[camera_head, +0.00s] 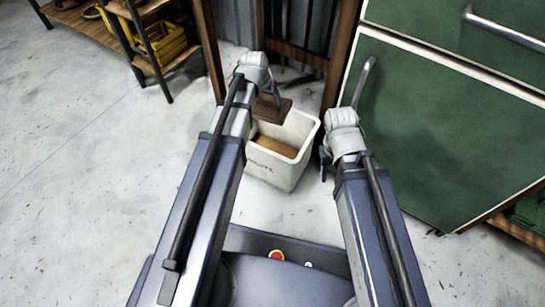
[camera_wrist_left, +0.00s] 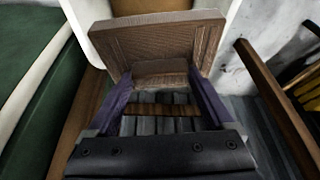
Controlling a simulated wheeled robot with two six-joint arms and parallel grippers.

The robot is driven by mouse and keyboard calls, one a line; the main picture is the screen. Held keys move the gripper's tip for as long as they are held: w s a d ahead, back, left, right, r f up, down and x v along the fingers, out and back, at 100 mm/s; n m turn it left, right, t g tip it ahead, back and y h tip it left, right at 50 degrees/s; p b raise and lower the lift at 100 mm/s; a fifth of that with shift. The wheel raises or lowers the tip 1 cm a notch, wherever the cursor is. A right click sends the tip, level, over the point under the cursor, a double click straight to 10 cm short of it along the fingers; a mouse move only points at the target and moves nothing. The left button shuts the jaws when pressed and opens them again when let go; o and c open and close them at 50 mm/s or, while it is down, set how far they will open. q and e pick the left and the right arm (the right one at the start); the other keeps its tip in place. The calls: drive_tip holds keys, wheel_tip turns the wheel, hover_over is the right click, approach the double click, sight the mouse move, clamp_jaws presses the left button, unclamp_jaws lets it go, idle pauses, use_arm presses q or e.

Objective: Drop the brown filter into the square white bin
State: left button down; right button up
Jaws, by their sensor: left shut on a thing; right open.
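The brown filter (camera_head: 271,109) is a flat square piece with ribbed faces. In the left wrist view the filter (camera_wrist_left: 160,38) is held at its near edge between the two purple fingers of my left gripper (camera_wrist_left: 162,88). In the head view my left gripper (camera_head: 272,94) is partly hidden by its wrist. The filter is over the back left part of the square white bin (camera_head: 279,172); the bin's white wall (camera_wrist_left: 88,12) also shows behind the filter in the wrist view. My right gripper (camera_head: 325,163) is open beside the bin's right side.
A brown surface (camera_head: 277,147) shows inside the bin. A green cabinet (camera_head: 440,130) with metal handles stands at the right. A wooden frame (camera_head: 216,60) stands behind the bin. A shelf with yellow crates (camera_head: 165,45) is at upper left. The left floor is clear.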

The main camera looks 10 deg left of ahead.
sight(267, 107)
use_arm(q)
drive_tip(key=shift+f+b, duration=2.35)
drive_tip(key=shift+f, duration=0.3)
unclamp_jaws()
drive_tip(key=p+v, duration=0.7)
drive_tip(key=v, duration=0.1)
drive_tip(key=shift+d, duration=0.1)
